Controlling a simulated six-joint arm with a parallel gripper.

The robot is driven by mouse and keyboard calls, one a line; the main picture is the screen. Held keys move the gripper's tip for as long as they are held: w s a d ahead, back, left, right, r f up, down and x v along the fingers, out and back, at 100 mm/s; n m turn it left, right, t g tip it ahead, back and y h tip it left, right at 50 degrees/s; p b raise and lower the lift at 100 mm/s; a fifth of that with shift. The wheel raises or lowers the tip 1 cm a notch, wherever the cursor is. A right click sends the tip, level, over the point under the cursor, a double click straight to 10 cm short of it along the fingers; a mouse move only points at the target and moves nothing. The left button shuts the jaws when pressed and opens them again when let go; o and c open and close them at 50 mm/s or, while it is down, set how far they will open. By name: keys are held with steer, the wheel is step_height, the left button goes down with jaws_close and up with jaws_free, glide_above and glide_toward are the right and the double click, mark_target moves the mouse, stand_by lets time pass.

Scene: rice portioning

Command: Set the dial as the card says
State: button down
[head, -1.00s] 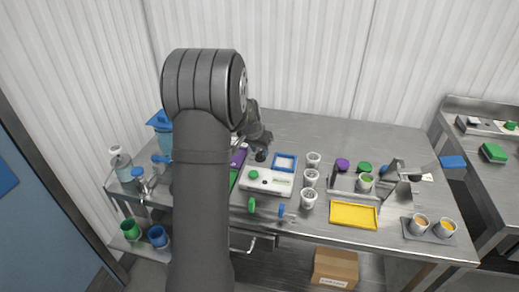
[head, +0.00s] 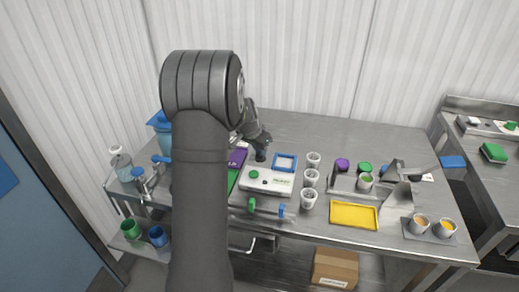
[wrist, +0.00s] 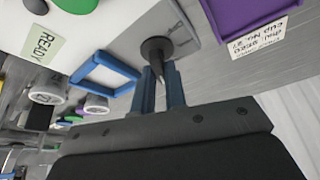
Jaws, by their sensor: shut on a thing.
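A dial with a black knob (wrist: 157,48) sits on a small grey plate (wrist: 182,22) in the wrist view. My gripper (wrist: 160,78), with two blue fingers, is shut on this knob, one finger on each side. In the head view my gripper (head: 261,154) is at the back left of the white device, and the dial is mostly hidden behind it. A white card (wrist: 257,38) with printed lines lies by the purple tray in the wrist view. Its text is upside down and too small to read surely.
A white device (head: 268,181) with a green button and a READY label stands beside the dial. A blue frame (head: 285,162), a purple tray (head: 238,157) and several white cups (head: 310,178) are close by. A yellow tray (head: 354,215) lies further right. The back of the table is clear.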

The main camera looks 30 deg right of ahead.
steer(key=c, duration=1.5)
jaws_free()
steer(key=shift+o, duration=0.2)
steer(key=shift+r, duration=0.1)
steer(key=v, duration=1.7)
steer(key=shift+a, duration=0.2)
steer(key=x, duration=1.7)
steer(key=shift+d, duration=0.25)
